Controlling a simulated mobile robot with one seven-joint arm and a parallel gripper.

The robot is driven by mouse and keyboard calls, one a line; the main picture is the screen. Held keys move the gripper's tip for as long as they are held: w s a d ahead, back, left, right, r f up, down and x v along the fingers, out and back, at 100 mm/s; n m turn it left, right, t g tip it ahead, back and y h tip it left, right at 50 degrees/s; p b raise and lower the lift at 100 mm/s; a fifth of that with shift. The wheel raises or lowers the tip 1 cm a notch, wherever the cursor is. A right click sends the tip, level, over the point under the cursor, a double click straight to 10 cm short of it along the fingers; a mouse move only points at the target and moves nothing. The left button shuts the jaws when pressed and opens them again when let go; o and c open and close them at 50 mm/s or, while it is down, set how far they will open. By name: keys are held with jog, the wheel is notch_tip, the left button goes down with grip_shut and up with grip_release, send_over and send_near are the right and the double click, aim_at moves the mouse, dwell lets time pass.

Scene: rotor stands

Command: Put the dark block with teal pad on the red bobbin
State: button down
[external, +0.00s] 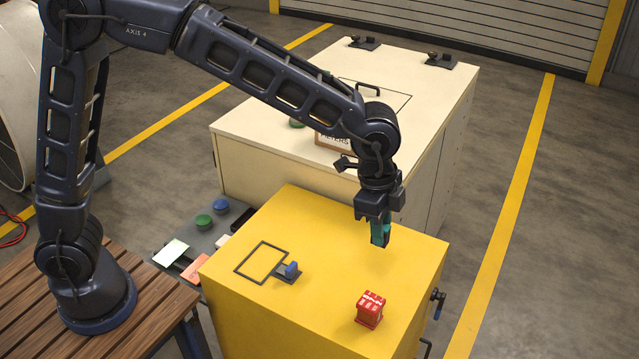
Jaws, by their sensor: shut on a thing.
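My gripper (377,212) is shut on the dark block with the teal pad (379,236). The block hangs upright below the fingers, above the back right part of the yellow cabinet top, and its upper part is hidden by the gripper. The red bobbin (370,310) stands on the yellow cabinet (310,290) near its front right. It has pale lettering at its top. The block is apart from the bobbin, behind it and higher.
A small blue piece on a dark base (289,272) stands beside a black square outline on the yellow top. A cream cabinet (270,165) with a sign stands behind. A grey panel with green and blue buttons (204,220) lies left. The yellow top between block and bobbin is clear.

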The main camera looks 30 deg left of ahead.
notch_tip(320, 180, down, 18)
jog(key=shift+f, duration=0.25)
dwell(0.4)
jog(key=shift+f, duration=0.15)
jog(key=c, duration=1.3)
grip_release()
